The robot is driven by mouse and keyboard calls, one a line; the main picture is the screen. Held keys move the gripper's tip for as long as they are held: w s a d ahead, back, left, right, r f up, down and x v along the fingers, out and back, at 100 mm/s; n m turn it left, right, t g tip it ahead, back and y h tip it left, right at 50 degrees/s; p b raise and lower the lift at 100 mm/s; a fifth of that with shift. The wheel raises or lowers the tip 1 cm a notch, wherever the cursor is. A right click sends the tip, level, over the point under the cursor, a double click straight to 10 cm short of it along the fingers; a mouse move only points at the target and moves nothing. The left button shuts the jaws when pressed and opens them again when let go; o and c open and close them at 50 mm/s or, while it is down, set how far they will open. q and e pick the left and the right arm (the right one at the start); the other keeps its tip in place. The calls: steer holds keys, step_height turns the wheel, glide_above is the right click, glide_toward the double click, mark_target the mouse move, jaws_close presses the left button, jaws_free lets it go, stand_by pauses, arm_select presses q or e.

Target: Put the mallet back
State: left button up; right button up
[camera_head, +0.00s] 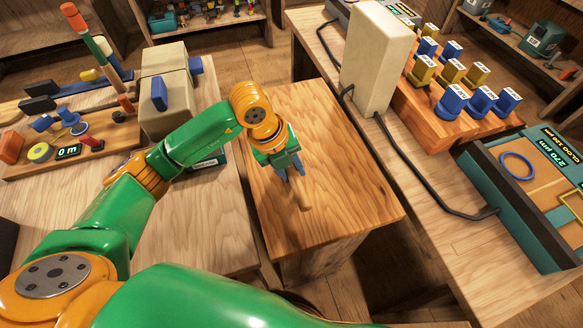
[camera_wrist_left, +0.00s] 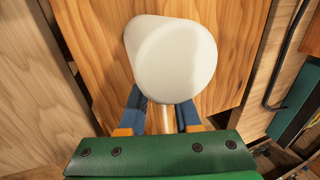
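My left gripper (camera_head: 291,172) is over the wooden block top (camera_head: 345,160) in the middle of the head view. Its blue fingers, seen in the left wrist view (camera_wrist_left: 161,118), are closed around the tan wooden handle of the mallet (camera_wrist_left: 177,60). The mallet's thick white head fills the upper middle of that view, in front of the wood surface. In the head view only a bit of the mallet's handle (camera_head: 304,196) shows below the fingers; the head is hidden there. I cannot tell whether the mallet touches the block. My right gripper is out of view.
At left, a bench holds a tool board (camera_head: 105,135) and a beige block (camera_head: 165,85). At right, a bench holds a tall beige box (camera_head: 377,60), a black cable (camera_head: 405,165), a wooden rack (camera_head: 435,105) of labelled blue and yellow pieces, and a teal tray (camera_head: 500,205). The block top is otherwise clear.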

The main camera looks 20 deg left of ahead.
arm_select(q)
steer(key=o, duration=0.4)
steer(key=shift+c, duration=0.2)
steer(key=shift+r+p, duration=0.3)
steer(key=shift+r, duration=0.05)
steer(key=v, duration=1.1)
steer(key=shift+r, duration=0.35)
steer(key=shift+s+a, duration=0.1)
steer(key=shift+a, duration=0.05)
